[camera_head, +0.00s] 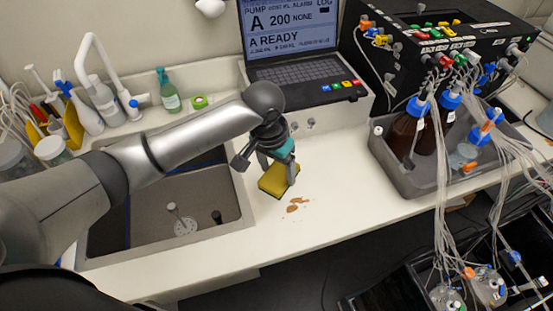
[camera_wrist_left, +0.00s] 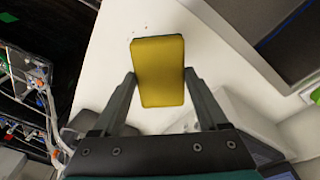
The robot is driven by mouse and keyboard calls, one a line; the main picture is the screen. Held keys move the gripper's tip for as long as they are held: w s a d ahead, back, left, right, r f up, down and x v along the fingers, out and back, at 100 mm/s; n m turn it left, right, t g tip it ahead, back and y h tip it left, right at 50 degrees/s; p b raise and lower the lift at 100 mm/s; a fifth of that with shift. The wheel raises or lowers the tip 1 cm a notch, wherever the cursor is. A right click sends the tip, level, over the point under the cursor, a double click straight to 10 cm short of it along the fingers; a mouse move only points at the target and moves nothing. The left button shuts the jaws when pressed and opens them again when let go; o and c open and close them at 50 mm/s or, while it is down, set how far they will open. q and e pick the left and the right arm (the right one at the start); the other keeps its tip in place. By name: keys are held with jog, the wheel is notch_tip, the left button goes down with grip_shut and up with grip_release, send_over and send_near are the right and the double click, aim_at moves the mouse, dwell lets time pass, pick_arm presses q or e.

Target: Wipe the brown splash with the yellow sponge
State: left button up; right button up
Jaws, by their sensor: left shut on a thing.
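The yellow sponge (camera_head: 273,180) is in my left gripper (camera_head: 278,166), just right of the sink in the head view. My left gripper is shut on it, one finger on each side. In the left wrist view the sponge (camera_wrist_left: 158,72) shows between the two fingertips, its broad yellow face toward the camera. The brown splash (camera_head: 295,205) is several small spots on the white counter, close to the sponge's lower right in the head view. In the left wrist view the sponge hides most of that area. I cannot tell if the sponge touches the counter. My right gripper is not in view.
The sink (camera_head: 160,215) lies left of the sponge. A laptop (camera_head: 290,50) stands behind. A grey tray (camera_head: 400,175) with brown bottles and tubing stands to the right. The counter (camera_head: 335,175) between sponge and tray is clear; its front edge (camera_head: 330,238) is near.

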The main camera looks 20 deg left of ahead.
pick_arm(q)
jog(key=p, duration=0.2)
jog(key=s+m+g+p, duration=0.1)
jog(key=shift+s+d+y+p, duration=0.2)
jog(key=shift+s+y+p, duration=0.05)
jog(key=shift+y+p, duration=0.15)
jog(key=shift+s+f+p, duration=0.15)
jog(key=shift+s+p, duration=0.05)
jog(key=shift+p, duration=0.25)
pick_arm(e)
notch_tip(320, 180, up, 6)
pick_arm(q)
jog(key=shift+f, duration=0.1)
notch_tip(320, 180, down, 5)
jog(key=b, duration=0.6)
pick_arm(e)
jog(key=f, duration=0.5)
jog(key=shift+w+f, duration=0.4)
pick_arm(q)
jog(key=shift+m, duration=0.3)
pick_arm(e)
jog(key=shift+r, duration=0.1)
